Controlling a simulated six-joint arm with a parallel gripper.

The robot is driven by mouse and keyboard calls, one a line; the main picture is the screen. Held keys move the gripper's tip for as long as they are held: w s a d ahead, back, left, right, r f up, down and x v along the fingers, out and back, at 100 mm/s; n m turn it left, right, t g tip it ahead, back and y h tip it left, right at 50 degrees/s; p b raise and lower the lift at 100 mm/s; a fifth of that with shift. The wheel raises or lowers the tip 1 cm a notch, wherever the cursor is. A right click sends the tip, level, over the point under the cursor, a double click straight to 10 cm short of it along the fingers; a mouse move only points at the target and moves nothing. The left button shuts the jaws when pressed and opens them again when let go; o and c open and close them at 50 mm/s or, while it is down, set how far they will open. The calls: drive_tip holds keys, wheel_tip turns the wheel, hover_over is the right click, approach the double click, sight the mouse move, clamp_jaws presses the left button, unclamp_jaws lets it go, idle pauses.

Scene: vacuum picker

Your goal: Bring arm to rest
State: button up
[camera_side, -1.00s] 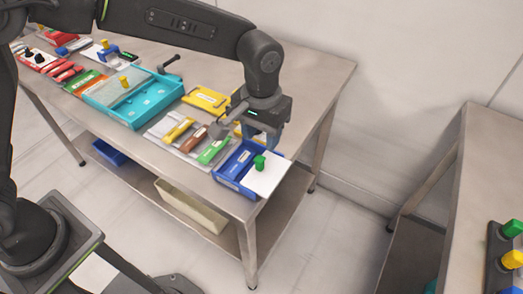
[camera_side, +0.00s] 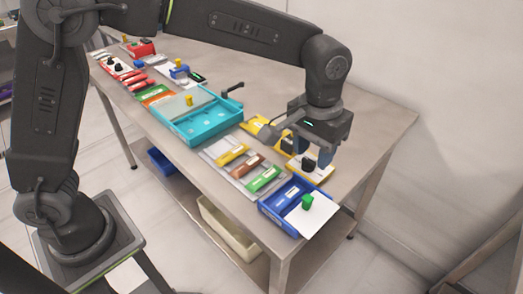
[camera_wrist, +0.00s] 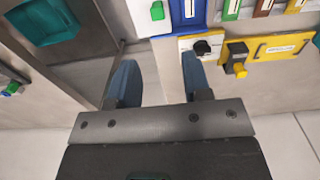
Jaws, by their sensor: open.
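My gripper (camera_side: 311,158) is open, its blue fingers near the table's right end in the side view. In the wrist view the two fingers of my gripper (camera_wrist: 157,82) are spread with nothing between them. A white plate with a yellow edge (camera_side: 317,172) carries a black knob (camera_side: 308,165) close to the fingers. In the wrist view the black knob (camera_wrist: 202,48) lies just right of the right finger, outside the jaws. Whether the fingers touch the plate cannot be told.
A blue tray (camera_side: 268,208) with a green knob (camera_side: 307,202) stands at the table's front right corner. A teal tray (camera_side: 190,138) and yellow, brown and green blocks lie left. A yellow plate (camera_wrist: 285,45) with a yellow knob is beside the black one. The table's right end is bare.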

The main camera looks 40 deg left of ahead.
drive_tip(key=s+a+r+t, duration=0.2)
drive_tip(key=s+a+r, duration=0.2)
drive_tip(key=a+r, duration=0.3)
drive_tip(key=s+a+f+t, duration=0.1)
drive_tip(key=s+a+t, duration=0.2)
drive_tip(key=s+a, duration=1)
drive_tip(key=shift+s+a+f, duration=0.2)
drive_tip(key=shift+s+a, duration=0.2)
drive_tip(key=shift+s, duration=0.7)
idle(4.9)
